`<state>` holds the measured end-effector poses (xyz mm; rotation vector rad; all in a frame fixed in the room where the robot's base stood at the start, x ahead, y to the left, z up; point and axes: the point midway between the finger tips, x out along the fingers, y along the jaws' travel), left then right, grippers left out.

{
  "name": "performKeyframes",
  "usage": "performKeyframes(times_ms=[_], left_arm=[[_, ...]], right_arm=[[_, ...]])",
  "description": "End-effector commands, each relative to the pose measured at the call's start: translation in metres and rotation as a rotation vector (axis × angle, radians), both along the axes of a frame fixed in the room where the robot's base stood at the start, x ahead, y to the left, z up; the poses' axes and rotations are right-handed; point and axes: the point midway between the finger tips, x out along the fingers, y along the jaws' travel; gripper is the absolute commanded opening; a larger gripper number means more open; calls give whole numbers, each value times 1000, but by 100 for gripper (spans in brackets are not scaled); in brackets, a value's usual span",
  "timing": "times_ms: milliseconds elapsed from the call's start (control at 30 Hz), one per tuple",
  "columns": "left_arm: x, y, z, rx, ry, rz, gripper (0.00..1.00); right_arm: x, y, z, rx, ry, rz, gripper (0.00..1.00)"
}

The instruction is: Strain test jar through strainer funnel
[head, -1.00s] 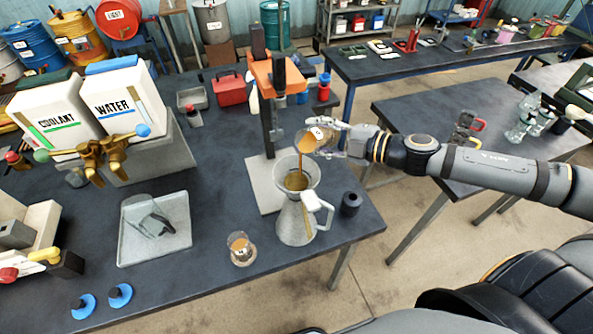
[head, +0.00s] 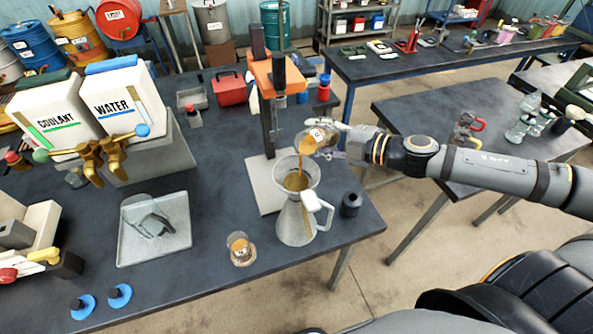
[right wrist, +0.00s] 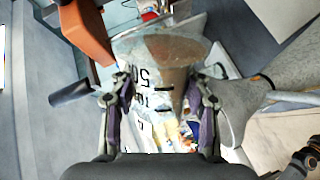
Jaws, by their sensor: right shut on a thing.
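My right gripper (head: 328,141) is shut on a clear test jar (head: 308,141) with brown oil in it and holds it tilted over the strainer funnel (head: 297,174). A brown stream runs from the jar's lip into the funnel. The funnel sits in the mouth of a grey metal jug (head: 295,222) with a pale handle on the right. In the right wrist view the fingers (right wrist: 160,112) clasp the jar (right wrist: 160,85) from both sides, and dark volume marks show on its wall. My left gripper is not in view.
A stand with an orange head (head: 275,75) rises just behind the funnel. A small glass of brown liquid (head: 240,248) stands left of the jug, and a black cup (head: 351,204) to its right. A grey tray (head: 130,248) lies at left.

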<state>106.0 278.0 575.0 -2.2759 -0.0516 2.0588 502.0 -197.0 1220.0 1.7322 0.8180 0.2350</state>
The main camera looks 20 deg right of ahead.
Motion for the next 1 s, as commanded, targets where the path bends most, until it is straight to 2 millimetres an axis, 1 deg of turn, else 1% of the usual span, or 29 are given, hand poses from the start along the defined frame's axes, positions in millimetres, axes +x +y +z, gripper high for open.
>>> performKeyframes(times_ms=[1000], left_arm=[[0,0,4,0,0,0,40]], right_arm=[[-4,6,4,-81,-58,1,10]])
